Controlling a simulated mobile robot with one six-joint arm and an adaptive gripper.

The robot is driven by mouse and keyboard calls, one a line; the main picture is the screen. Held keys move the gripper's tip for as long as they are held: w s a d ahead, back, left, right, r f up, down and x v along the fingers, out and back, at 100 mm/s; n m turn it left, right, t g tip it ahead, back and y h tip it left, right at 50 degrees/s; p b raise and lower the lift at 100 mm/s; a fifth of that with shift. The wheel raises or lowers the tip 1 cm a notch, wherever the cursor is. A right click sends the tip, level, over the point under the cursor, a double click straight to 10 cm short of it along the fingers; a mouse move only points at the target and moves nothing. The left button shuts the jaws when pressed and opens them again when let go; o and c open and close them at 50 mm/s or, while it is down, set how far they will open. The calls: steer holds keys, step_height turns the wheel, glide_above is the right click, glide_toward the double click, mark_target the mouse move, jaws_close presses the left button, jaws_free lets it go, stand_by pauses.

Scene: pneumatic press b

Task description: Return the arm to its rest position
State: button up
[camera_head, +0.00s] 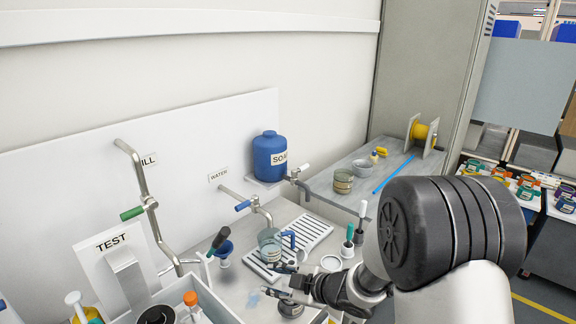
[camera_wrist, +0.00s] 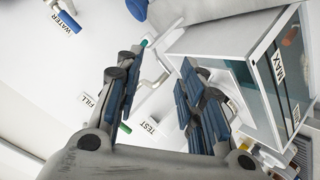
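My gripper (camera_head: 272,280) is at the end of my arm, low in the middle of the head view, above the grey worktop. It also shows in the wrist view (camera_wrist: 160,95), where its two dark fingers with blue pads stand apart with nothing seen between them. It is open. My arm reaches in from the lower right, and its large dark joint hides part of the bench and floor behind it. In the head view the fingers are close to a glass jar (camera_head: 269,245) and a slotted white drain rack (camera_head: 308,232).
A bent metal pipe with a green handle (camera_head: 132,213) rises left of my gripper. In the wrist view a clear box marked MAX (camera_wrist: 255,80) stands close beside the right finger.

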steer(key=s+d+r+m+t+h+b, duration=0.1)
steer(key=s+d+r+m+h+b, duration=0.15)
steer(key=d+r+m+h, duration=0.45)
steer(key=s+d+r+m+t+h+b, duration=0.1)
steer(key=s+d+r+m+h+b, duration=0.2)
steer(key=d, duration=0.7)
steer(key=s+f+m+g+b, duration=0.1)
steer(key=s+m, duration=0.3)
steer(key=s, duration=0.9)
steer(key=s+f+m+g+y+b, duration=0.1)
steer(key=s+m+g, duration=0.2)
steer(key=s, duration=1)
steer(key=shift+s+f+m+g+b, duration=0.25)
steer(key=shift+m+g+b, duration=0.15)
steer(key=shift+g, duration=0.1)
steer(key=shift+o, duration=0.3)
steer(key=shift+w, duration=0.1)
